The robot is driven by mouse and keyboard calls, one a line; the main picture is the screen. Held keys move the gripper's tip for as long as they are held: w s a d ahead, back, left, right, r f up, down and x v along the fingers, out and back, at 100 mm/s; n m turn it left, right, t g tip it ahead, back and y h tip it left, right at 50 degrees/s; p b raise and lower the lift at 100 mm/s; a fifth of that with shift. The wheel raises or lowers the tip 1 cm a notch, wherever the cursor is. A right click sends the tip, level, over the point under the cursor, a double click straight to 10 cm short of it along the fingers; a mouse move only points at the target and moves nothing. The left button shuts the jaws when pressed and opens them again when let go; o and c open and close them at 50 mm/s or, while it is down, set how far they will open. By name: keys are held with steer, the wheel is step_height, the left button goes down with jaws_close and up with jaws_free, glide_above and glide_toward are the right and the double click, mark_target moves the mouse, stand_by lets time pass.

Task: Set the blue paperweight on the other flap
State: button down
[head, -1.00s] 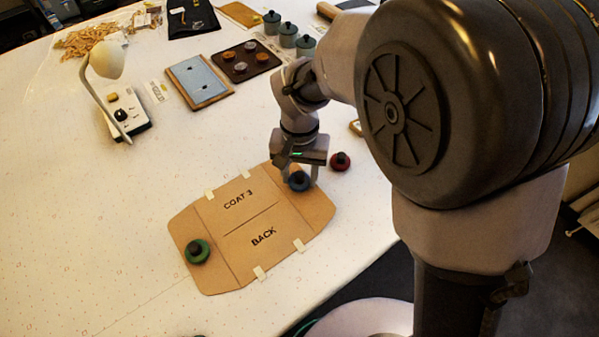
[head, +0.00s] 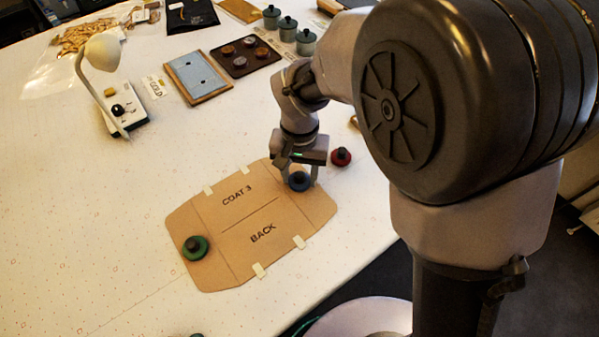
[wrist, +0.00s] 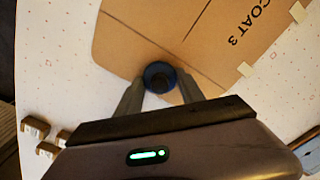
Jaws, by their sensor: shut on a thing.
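The brown card pattern (head: 222,210), marked COAT 3 and BACK, lies flat on the table with a flap at each end. A green paperweight (head: 195,247) sits on its left flap. The blue paperweight (head: 299,181) is at the right flap, between the fingers of my gripper (head: 300,176). In the wrist view my gripper (wrist: 160,92) is shut on the blue paperweight (wrist: 159,75), over the card (wrist: 190,40). I cannot tell whether the paperweight touches the flap.
White tabs (head: 259,270) sit along the card's edges. A lamp (head: 104,75), a blue board (head: 198,76) and a dark tray (head: 243,56) are farther back. The table left of the card is clear.

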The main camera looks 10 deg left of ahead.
steer(key=shift+f, duration=0.15)
steer(key=c, duration=0.6)
jaws_free()
steer(key=shift+c, duration=0.2)
